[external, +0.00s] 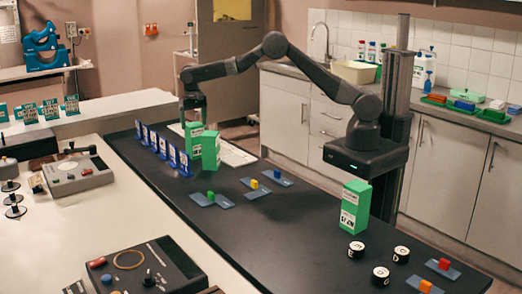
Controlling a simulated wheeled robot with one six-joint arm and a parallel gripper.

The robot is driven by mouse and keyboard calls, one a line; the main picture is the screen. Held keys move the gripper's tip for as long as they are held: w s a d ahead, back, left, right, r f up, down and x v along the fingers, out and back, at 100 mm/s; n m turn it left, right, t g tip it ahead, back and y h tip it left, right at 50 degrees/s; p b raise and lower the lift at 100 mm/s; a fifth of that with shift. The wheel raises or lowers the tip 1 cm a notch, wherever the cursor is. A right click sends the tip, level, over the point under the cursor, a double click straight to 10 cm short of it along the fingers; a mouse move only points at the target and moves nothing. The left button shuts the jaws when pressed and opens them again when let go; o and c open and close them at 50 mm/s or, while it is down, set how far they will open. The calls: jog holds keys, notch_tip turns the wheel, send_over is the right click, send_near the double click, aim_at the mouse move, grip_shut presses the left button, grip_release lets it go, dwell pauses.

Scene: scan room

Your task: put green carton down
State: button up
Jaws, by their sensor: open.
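Two green cartons stand upright close together on the black tabletop (265,215), one farther back (193,142) and one slightly nearer (211,151). A third green carton (355,206) stands upright at the right end of the table. My gripper (193,116) is open, pointing down just above the farther carton of the pair. Its fingertips are small here, and I cannot tell whether they still touch the carton.
A row of blue-and-white cards (162,147) stands left of the cartons. Blue plates with coloured blocks (254,184) lie mid-table. Several black-and-white round containers (381,276) stand near the right end. A grey device (75,170) sits on the pale counter.

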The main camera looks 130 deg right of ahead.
notch_tip(320, 180, up, 8)
jog(key=shift+f+b, duration=0.1)
jog(key=shift+b, duration=0.2)
jog(key=o, duration=0.4)
